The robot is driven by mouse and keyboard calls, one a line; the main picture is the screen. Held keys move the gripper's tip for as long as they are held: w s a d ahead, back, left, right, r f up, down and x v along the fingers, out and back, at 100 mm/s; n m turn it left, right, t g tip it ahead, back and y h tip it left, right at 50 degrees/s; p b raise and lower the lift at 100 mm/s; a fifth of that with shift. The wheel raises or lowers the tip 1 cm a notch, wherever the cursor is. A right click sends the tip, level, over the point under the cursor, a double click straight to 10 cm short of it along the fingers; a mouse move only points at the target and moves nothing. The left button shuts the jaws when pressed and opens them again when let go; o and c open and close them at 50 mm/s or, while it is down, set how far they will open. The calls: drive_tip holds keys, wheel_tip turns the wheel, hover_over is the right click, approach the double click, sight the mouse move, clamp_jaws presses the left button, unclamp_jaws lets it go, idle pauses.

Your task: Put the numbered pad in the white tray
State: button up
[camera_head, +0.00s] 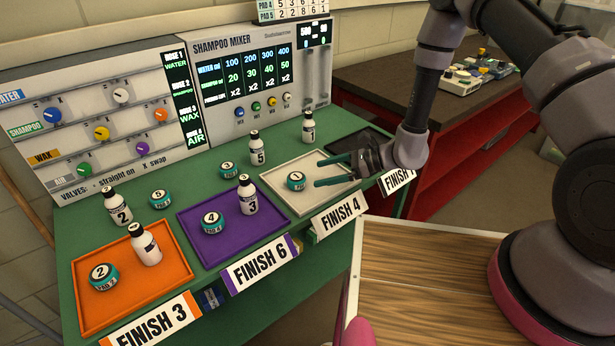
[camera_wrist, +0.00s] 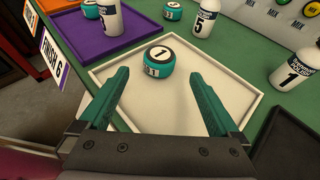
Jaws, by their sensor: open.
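A teal pad with a white top marked 1 (camera_head: 296,181) sits flat in the white tray (camera_head: 308,202), near its left side. The pad also shows in the wrist view (camera_wrist: 158,62), where it stands a little beyond the fingertips and between their lines. My gripper (camera_head: 318,171) is open and empty over the white tray (camera_wrist: 238,92). Its two teal fingers (camera_wrist: 154,77) point toward the pad and appear clear of it.
The purple tray (camera_head: 258,230) holds pad 4 and bottle 3. The orange tray (camera_head: 180,278) holds pad 2 and a bottle. A black tray (camera_head: 372,143) is to the right. Bottle 5 (camera_head: 257,150), bottle 1 (camera_head: 308,128) and loose pads stand behind, before the mixer panel.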

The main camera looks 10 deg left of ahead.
drive_tip(key=shift+v, duration=1.6)
drive_tip(key=d+r+n+h, duration=0.1)
drive_tip(key=d+r+n, duration=0.2)
drive_tip(key=r, duration=0.6)
drive_tip(key=s+d+r+n+g+h, duration=0.1)
drive_tip(key=d+r+n, duration=0.25)
drive_tip(key=r, duration=0.55)
drive_tip(key=d+r+n+h, duration=0.1)
drive_tip(key=d+r+n, duration=0.15)
drive_tip(key=r, duration=0.65)
drive_tip(key=s+d+r+n+t+h, duration=0.2)
drive_tip(key=s+d+r+t+h, duration=0.2)
drive_tip(key=d+r, duration=0.5)
drive_tip(key=s+d+r+n+t+h, duration=0.2)
drive_tip(key=s+d+r+t+h, duration=0.2)
drive_tip(key=s+d+r, duration=0.4)
drive_tip(key=d+r+t, duration=0.1)
drive_tip(key=d, duration=0.4)
